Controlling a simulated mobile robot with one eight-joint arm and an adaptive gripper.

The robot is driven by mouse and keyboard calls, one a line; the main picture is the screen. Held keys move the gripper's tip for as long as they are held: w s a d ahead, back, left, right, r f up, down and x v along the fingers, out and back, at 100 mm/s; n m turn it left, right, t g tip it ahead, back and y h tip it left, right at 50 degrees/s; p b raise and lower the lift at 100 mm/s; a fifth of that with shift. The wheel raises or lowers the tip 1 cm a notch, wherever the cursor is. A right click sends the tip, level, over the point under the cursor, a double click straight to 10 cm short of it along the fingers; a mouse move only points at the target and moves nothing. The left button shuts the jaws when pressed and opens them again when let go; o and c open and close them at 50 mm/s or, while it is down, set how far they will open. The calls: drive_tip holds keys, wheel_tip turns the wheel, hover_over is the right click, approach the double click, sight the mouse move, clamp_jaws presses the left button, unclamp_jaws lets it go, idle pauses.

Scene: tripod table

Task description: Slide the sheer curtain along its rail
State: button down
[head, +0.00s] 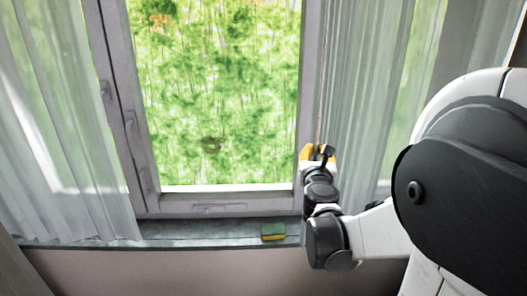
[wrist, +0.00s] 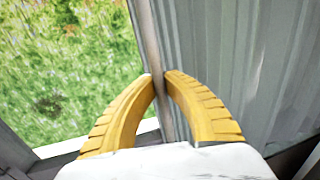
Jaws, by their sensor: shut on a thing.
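A sheer grey-white curtain (head: 362,85) hangs in folds to the right of the window opening. Its left edge shows as a thin upright strip in the wrist view (wrist: 150,40). My gripper (head: 317,152) is at this edge, low on the curtain. In the wrist view its two yellow fingers (wrist: 160,78) close on the edge strip, one on each side. The curtain's folds (wrist: 235,60) spread to the right of the fingers. A second sheer curtain (head: 60,120) hangs at the left of the window. The rail is out of view above.
A window (head: 215,188) with green foliage behind it stands between the curtains. A green and yellow sponge (head: 273,231) lies on the grey sill (head: 190,233), left of my gripper. The window front between the curtains is clear.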

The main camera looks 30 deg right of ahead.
drive_tip(key=shift+s+d, duration=0.35)
drive_tip(key=shift+d, duration=0.3)
drive_tip(key=shift+s+d, duration=0.4)
drive_tip(key=shift+d, duration=0.25)
drive_tip(key=shift+s+d, duration=0.35)
drive_tip(key=shift+d, duration=0.3)
drive_tip(key=c, duration=1.4)
unclamp_jaws()
drive_tip(key=shift+c, duration=0.2)
drive_tip(key=shift+a, duration=0.1)
drive_tip(key=v, duration=1.2)
